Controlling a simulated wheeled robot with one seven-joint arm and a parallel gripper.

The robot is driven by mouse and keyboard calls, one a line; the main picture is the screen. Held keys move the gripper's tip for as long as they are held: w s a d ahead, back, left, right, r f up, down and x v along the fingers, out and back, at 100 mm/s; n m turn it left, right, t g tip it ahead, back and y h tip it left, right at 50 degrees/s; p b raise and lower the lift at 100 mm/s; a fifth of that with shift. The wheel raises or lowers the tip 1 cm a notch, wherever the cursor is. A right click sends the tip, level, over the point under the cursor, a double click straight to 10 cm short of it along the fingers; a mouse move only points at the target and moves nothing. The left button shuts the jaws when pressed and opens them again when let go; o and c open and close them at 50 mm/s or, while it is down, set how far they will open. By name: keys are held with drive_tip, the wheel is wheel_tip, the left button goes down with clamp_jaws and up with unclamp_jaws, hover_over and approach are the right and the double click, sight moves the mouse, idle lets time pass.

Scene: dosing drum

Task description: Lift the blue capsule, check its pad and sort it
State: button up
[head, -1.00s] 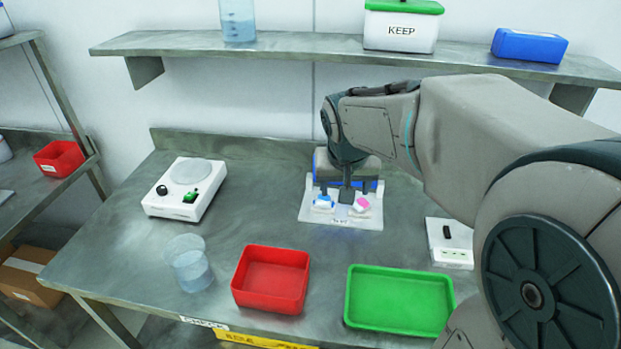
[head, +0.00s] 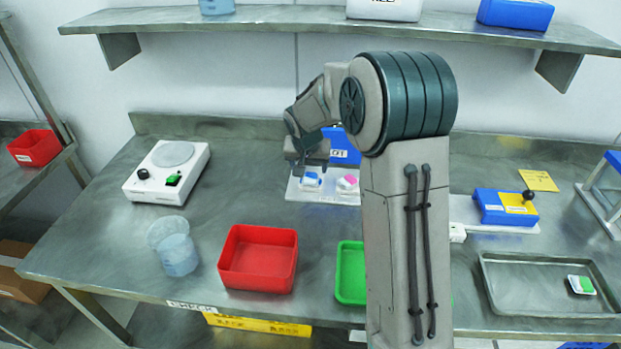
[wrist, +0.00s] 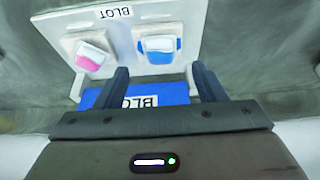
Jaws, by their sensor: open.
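The blue capsule (head: 312,179), blue with a white top, sits on a white holder plate (head: 325,198). The pink and white capsule (head: 348,182) sits to its right. In the wrist view the blue capsule (wrist: 162,46) and the pink one (wrist: 92,55) rest in separate seats of the plate marked BLOT. My gripper (wrist: 160,75) is open and empty, its fingers apart from both capsules. In the head view my gripper (head: 308,163) hangs just above and behind the blue capsule. The capsule's underside is hidden.
A red bin (head: 258,260) and a green tray (head: 350,272), partly hidden by my arm, stand in front. A beaker (head: 175,250) and white plate device (head: 167,170) are left. A metal tray (head: 530,285) holding a small green-and-white item and a blue-yellow device (head: 505,207) are right.

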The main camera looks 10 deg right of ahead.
sight(310, 177)
drive_tip(key=shift+p+x, duration=0.75)
drive_tip(key=shift+x, duration=2.5)
drive_tip(key=shift+w, duration=0.1)
drive_tip(key=c, duration=1)
